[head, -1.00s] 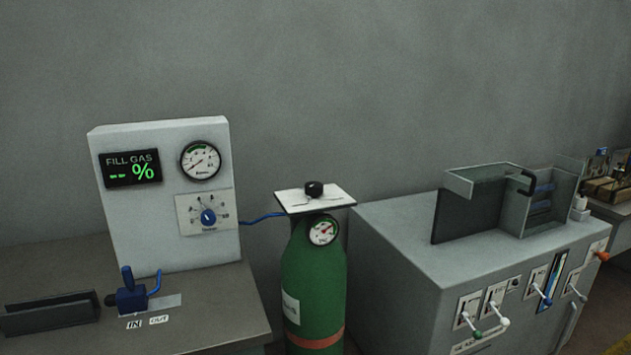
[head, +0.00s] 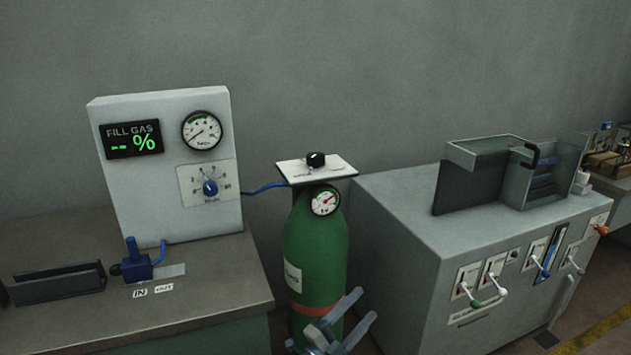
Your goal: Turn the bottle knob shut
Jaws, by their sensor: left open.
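A green gas bottle (head: 314,255) stands upright between the left bench and the grey machine. On its top is a white plate (head: 335,171) with a small black knob (head: 316,159). A round gauge (head: 325,201) sits just below the plate. My left gripper (head: 352,318) shows at the bottom edge, in front of the bottle's lower part and well below the knob. Its two grey fingers are apart, with nothing seen between them. My right gripper is not in view.
The left bench (head: 215,290) carries a grey gas panel (head: 120,200) with a blue dial (head: 210,187), a blue valve (head: 137,264) and a dark rack. A blue hose (head: 262,188) reaches the bottle. The grey machine (head: 395,230) with several levers stands close on the right.

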